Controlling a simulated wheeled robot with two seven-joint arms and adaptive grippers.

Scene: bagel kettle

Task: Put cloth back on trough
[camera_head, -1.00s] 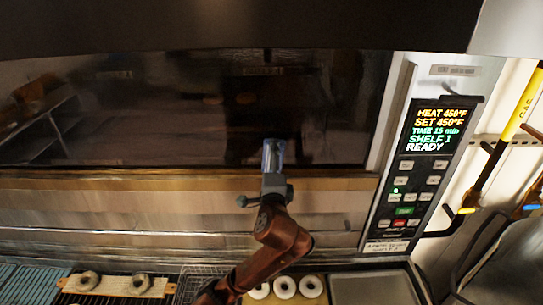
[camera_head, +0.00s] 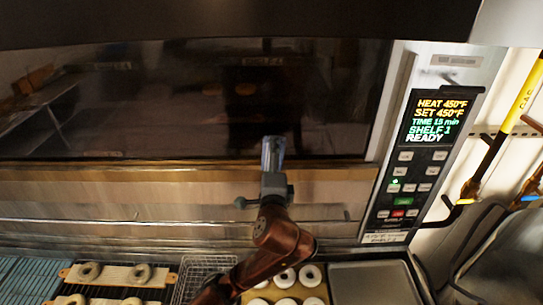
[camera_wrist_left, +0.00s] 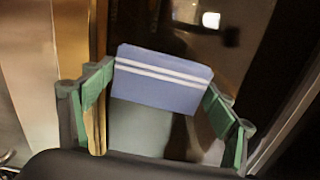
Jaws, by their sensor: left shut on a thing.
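My left gripper (camera_head: 273,165) is raised in front of the dark oven window, at the middle of the head view. It is shut on the blue cloth (camera_head: 273,151), which stands up narrow from the fingers. In the left wrist view the cloth (camera_wrist_left: 160,78) is blue with two white stripes and spans between the green-padded fingers of the left gripper (camera_wrist_left: 158,98). The cloth is clear of any surface I can make out. I cannot tell for certain which thing is the trough. My right gripper is not in view.
The oven's dark window (camera_head: 180,105) and pale front ledge (camera_head: 130,187) lie behind the arm. A control panel (camera_head: 409,165) is on the right. Below are a board with bagels (camera_head: 115,274), a wire basket (camera_head: 197,274), white bagel rings (camera_head: 285,278) and a bare grey metal tray (camera_head: 373,283).

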